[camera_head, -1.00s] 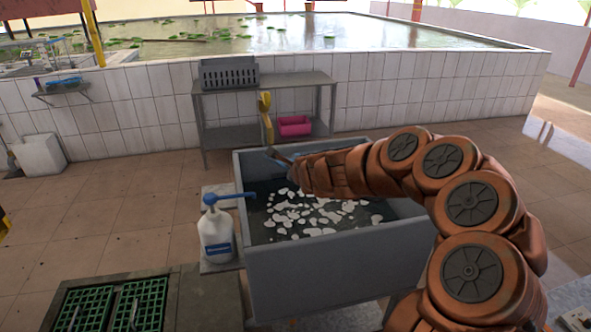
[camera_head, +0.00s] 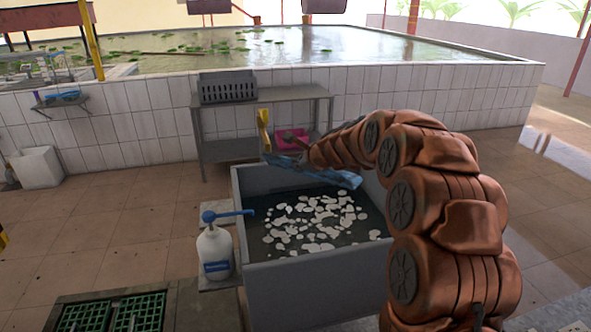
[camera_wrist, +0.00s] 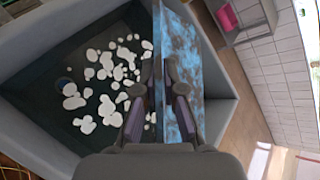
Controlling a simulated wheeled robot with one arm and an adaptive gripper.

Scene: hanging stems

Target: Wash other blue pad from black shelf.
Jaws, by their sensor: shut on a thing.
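My gripper (camera_wrist: 160,92) is shut on a flat blue pad (camera_wrist: 184,55) with brown stains, clear in the wrist view. In the head view the pad (camera_head: 332,177) is held above the far part of the grey basin (camera_head: 300,281), tilted, and partly covered by my arm. The basin holds dark water with white foam patches (camera_head: 318,215). A small dark shelf (camera_head: 50,105) is on the tiled wall at the far left, with a blue item (camera_head: 66,96) on it.
A white bottle with a blue pump (camera_head: 214,250) stands left of the basin. Behind the basin is a grey metal table (camera_head: 285,95) with a grey crate (camera_head: 228,87), a pink bin (camera_head: 290,139) and a yellow object (camera_head: 263,130) nearby. Green grates (camera_head: 112,312) lie at front left.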

